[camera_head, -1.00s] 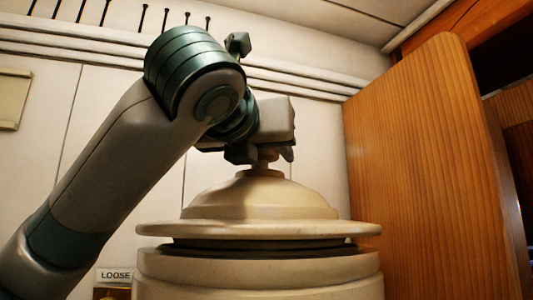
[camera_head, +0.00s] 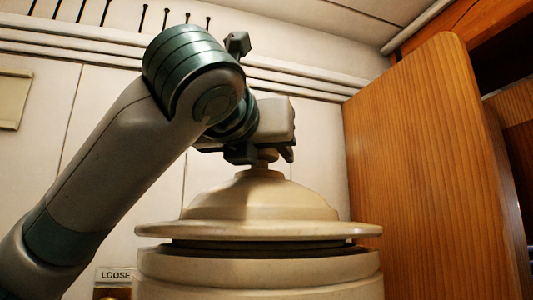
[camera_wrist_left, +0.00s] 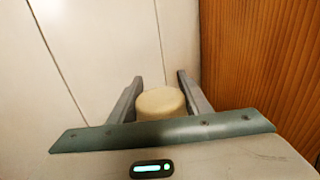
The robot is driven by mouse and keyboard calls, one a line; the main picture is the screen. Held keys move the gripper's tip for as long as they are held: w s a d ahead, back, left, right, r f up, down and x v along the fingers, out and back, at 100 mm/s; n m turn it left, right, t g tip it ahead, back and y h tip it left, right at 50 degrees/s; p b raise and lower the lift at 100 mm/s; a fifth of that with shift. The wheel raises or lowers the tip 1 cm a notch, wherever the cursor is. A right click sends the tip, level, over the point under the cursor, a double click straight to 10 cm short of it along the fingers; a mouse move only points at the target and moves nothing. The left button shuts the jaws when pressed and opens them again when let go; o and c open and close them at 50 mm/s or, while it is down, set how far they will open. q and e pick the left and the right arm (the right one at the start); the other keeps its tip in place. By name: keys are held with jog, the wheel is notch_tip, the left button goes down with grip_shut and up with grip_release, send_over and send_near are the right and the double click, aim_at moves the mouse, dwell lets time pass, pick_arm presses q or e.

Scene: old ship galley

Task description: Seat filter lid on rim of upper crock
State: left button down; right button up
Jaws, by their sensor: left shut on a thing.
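The cream filter lid (camera_head: 258,200) is domed with a wide flange and a knob on top. It is over the upper crock (camera_head: 258,270), roughly level. A dark band shows between the lid's flange and the crock's pale rim; I cannot tell whether the lid touches the rim. My left gripper (camera_head: 268,155) is above the dome, shut on the lid's knob. In the left wrist view the round knob top (camera_wrist_left: 161,103) sits between the two fingers of the gripper (camera_wrist_left: 160,98). The far side of the rim is hidden. My right gripper is not in view.
A wooden panel (camera_head: 425,180) stands close on the right of the crock. A pale panelled wall (camera_head: 110,110) is behind. A small sign reading "LOOSE" (camera_head: 115,275) is at the lower left, beside the crock.

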pick_arm(q)
jog(key=shift+f, duration=0.3)
jog(key=shift+f+b, duration=0.35)
jog(key=shift+b, duration=0.15)
dwell(0.5)
jog(key=c, duration=0.9)
grip_release()
jog(key=shift+s, duration=0.15)
jog(key=shift+f, duration=0.2)
jog(key=shift+s+a+b, duration=0.15)
jog(key=shift+s+b, duration=0.25)
jog(key=shift+s, duration=0.05)
jog(key=b+v, duration=0.6)
jog(key=v, duration=0.9)
jog(key=shift+r, duration=0.1)
jog(key=shift+s+a+r, duration=0.1)
jog(key=shift+s+a, duration=0.2)
jog(key=shift+s, duration=0.4)
